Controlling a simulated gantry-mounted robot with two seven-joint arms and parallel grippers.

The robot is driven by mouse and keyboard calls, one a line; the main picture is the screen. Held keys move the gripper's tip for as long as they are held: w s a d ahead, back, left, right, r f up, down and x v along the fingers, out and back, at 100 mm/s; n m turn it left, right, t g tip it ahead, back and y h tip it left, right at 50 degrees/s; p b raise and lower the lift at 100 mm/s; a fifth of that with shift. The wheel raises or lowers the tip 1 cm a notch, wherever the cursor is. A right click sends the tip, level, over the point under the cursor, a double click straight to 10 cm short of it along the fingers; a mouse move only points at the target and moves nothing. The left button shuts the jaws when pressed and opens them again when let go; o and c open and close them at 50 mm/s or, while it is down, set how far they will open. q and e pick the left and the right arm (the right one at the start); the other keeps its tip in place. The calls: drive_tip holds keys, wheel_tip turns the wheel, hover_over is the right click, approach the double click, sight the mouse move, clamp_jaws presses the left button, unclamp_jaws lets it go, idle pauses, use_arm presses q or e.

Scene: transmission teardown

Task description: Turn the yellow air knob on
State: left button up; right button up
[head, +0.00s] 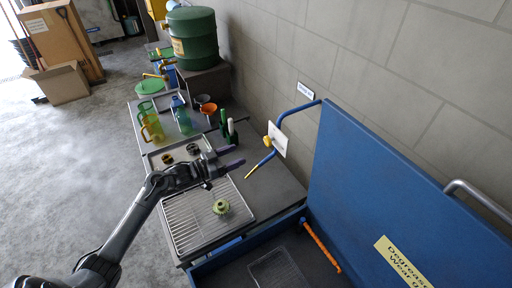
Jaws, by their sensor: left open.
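The yellow air knob (267,142) sits on the blue air pipe (288,111) beside a small white plate (278,139) at the wall. My left gripper (232,158) is open and empty. In the picture it is left of the knob and a little lower, with a gap between them, above the bench near the wire rack. The knob's exact turn angle is too small to tell. My right gripper is not in view.
A wire rack (185,222) with a green gear (220,207) lies below my arm. Green and dark bottles (232,127) stand close behind the gripper. A blue degreaser tank lid (400,190) stands open at right. Jugs and a green drum (192,38) are farther back.

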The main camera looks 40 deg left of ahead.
sight(266, 141)
use_arm(q)
drive_tip(key=x, duration=0.3)
drive_tip(key=r+x, duration=0.1)
drive_tip(key=x, duration=0.2)
drive_tip(key=p+x, duration=0.1)
drive_tip(key=x, duration=0.3)
drive_tip(key=shift+d+r, duration=0.1)
drive_tip(key=shift+r, duration=0.05)
drive_tip(key=shift+x, duration=0.9)
drive_tip(key=shift+c, duration=0.5)
drive_tip(key=c, duration=0.9)
